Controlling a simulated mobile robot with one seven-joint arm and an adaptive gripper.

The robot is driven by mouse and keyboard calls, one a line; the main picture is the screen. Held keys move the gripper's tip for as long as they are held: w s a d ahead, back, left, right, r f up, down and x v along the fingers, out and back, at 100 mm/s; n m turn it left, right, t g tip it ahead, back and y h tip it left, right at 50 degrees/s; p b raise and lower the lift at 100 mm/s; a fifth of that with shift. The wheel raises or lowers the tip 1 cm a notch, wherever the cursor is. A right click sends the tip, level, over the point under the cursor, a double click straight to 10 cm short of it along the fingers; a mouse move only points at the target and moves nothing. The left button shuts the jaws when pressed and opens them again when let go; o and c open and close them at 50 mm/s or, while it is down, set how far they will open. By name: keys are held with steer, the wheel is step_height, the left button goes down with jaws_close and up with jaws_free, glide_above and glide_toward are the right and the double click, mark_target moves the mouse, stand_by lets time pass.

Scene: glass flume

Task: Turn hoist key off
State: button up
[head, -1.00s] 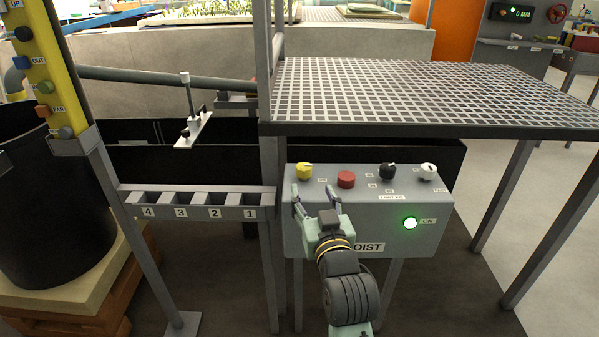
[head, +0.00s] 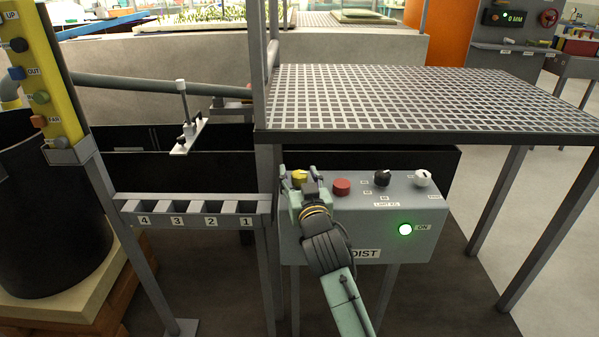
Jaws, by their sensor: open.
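The grey hoist control box (head: 325,245) stands under the grating platform, its label partly hidden by my arm. A yellow knob (head: 299,177) sits at the left of its top panel; I take it for the hoist key, though its label is hidden. My gripper (head: 298,176) is open at the yellow knob, with a finger to each side of it. Contact cannot be told from this view. A green lamp (head: 405,230) marked ON is lit on the box front.
Also on the panel are a red button (head: 342,187), a black knob (head: 382,178) and a white knob (head: 422,178). The grating platform (head: 430,100) overhangs behind the box. A grey post and a numbered slot rack (head: 195,208) stand close on the left.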

steer(key=shift+c, duration=0.5)
steer(key=c, duration=1)
